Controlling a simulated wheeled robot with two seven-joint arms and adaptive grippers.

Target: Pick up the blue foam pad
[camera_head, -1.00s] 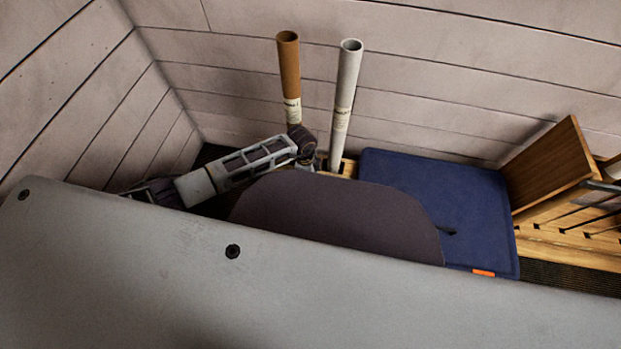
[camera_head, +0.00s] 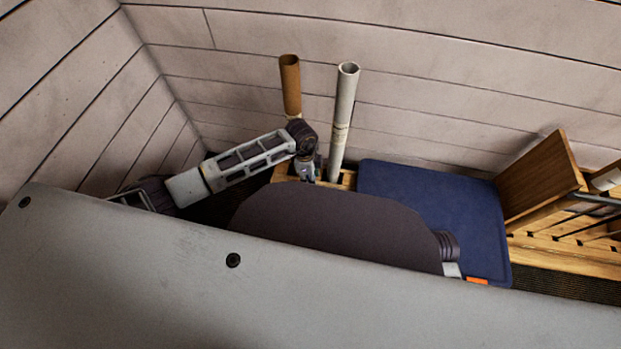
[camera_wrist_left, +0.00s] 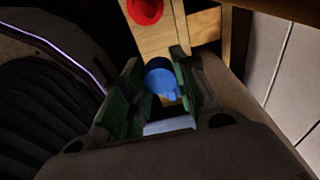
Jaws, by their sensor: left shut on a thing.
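A flat dark blue pad (camera_head: 432,205) lies at the right of the middle in the head view, with an orange tag (camera_head: 477,281) at its near edge. My left gripper (camera_head: 308,172) points down by the foot of the tubes, left of the pad and apart from it. In the left wrist view its green-lined fingers (camera_wrist_left: 157,62) are shut on a small round bright blue piece (camera_wrist_left: 160,78). A dark ribbed part of my right arm (camera_head: 447,245) shows at the pad's near left edge. My right gripper's fingers are hidden.
A brown tube (camera_head: 290,85) and a white tube (camera_head: 343,115) stand by the back wall. A slatted wooden rack (camera_head: 560,248) with an upright wooden board (camera_head: 540,180) is right of the pad. A red round thing (camera_wrist_left: 145,10) sits on wood in the wrist view.

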